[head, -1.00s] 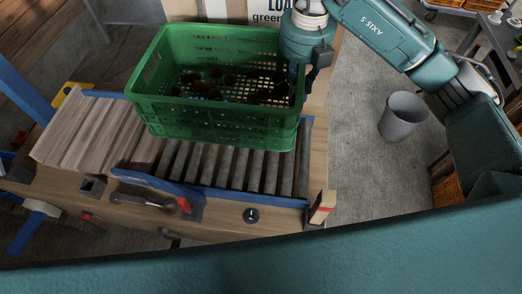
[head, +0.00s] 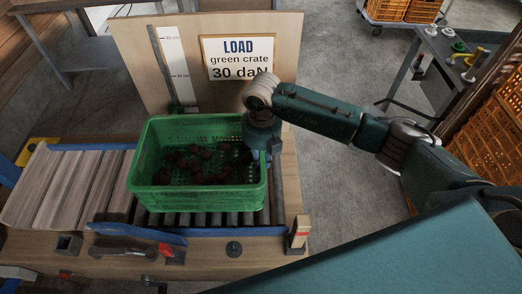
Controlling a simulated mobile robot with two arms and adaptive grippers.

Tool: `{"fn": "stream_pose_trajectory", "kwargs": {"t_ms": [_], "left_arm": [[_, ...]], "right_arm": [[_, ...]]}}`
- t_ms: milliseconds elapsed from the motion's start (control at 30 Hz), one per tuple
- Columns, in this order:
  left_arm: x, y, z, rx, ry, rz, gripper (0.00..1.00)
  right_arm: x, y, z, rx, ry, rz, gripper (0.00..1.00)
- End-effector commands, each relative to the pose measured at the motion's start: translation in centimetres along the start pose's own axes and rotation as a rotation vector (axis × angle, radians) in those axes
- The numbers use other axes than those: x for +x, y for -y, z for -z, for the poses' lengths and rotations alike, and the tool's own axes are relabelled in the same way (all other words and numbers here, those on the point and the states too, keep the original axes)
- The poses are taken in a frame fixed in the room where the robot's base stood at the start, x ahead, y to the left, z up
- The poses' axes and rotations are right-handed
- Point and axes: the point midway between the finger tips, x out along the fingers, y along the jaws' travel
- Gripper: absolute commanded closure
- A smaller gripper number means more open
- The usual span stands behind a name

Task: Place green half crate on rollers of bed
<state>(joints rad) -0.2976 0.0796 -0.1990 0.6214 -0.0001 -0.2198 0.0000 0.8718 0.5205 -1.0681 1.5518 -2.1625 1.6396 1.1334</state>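The green half crate (head: 195,199) is a slotted plastic crate with dark red-brown chestnuts (head: 195,165) inside. It is over the roller bed, and looks upright. Dark rollers (head: 275,200) show along its front and right side. I cannot tell whether its base touches them everywhere. My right gripper (head: 262,150) is at the crate's right wall, pointing down at the rim. Its fingers are mostly hidden by the wrist and the crate, so their opening does not show. My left gripper is not in view.
An upright board with a "LOAD green crate 30 daN" sign (head: 238,58) stands behind the crate. Wooden slats (head: 65,190) lie left of the rollers. A blue rail (head: 137,233), a black knob (head: 234,248) and a red-striped end block (head: 299,233) line the front. Orange crates (head: 490,120) stand at right.

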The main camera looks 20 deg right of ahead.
Motion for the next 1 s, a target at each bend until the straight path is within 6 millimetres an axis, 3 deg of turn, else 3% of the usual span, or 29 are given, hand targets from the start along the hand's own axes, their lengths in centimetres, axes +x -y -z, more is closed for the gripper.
{"fn": "stream_pose_trajectory", "kwargs": {"t_ms": [133,433,867,900,967,1000], "left_arm": [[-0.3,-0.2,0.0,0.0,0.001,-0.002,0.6],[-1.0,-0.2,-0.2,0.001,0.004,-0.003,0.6],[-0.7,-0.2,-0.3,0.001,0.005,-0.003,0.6],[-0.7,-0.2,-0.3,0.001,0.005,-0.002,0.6],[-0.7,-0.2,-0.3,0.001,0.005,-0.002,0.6],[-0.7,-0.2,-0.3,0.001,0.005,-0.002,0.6]], "right_arm": [[0.5,-0.3,-0.1,-0.001,0.004,-0.01,1.0],[3.9,-0.3,-0.1,-0.001,0.004,-0.011,1.0],[4.5,-0.3,-0.2,-0.001,0.006,-0.01,1.0],[4.8,0.1,0.0,0.0,0.0,0.001,0.78],[4.8,0.1,0.0,0.0,0.0,0.001,0.66],[4.8,0.1,0.0,0.0,0.0,0.001,0.66]]}}
